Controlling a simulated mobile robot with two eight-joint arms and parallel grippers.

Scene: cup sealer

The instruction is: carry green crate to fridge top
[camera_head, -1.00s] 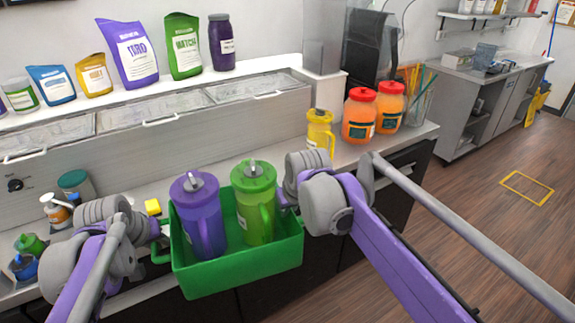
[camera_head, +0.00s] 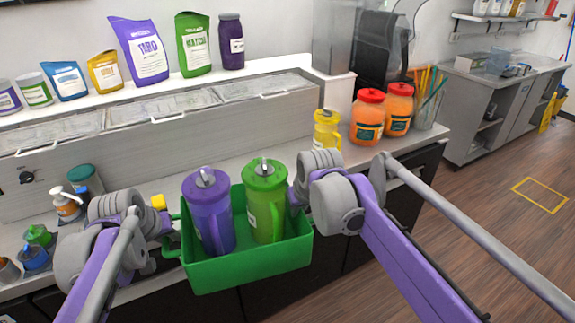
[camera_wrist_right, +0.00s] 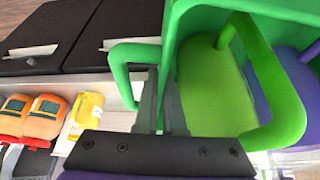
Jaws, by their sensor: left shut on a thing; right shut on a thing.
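The green crate (camera_head: 255,267) is held up between my two arms in the head view, in front of the counter. A purple lidded pitcher (camera_head: 211,218) and a green lidded pitcher (camera_head: 265,205) stand upright inside it. My left gripper (camera_head: 170,228) is shut on the crate's left side, at its handle. My right gripper (camera_head: 293,198) is at the right side, its fingertips mostly hidden by the arm. The right wrist view shows the right gripper (camera_wrist_right: 160,105) shut at the crate's green handle side (camera_wrist_right: 128,62). No fridge top is clearly identifiable.
The counter behind the crate carries a yellow bottle (camera_head: 326,130), red-lidded orange jars (camera_head: 368,118) and a cup of straws (camera_head: 428,105). Pouches line the shelf above. Small bottles (camera_head: 66,205) stand at left. Open wooden floor (camera_head: 480,215) lies to the right.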

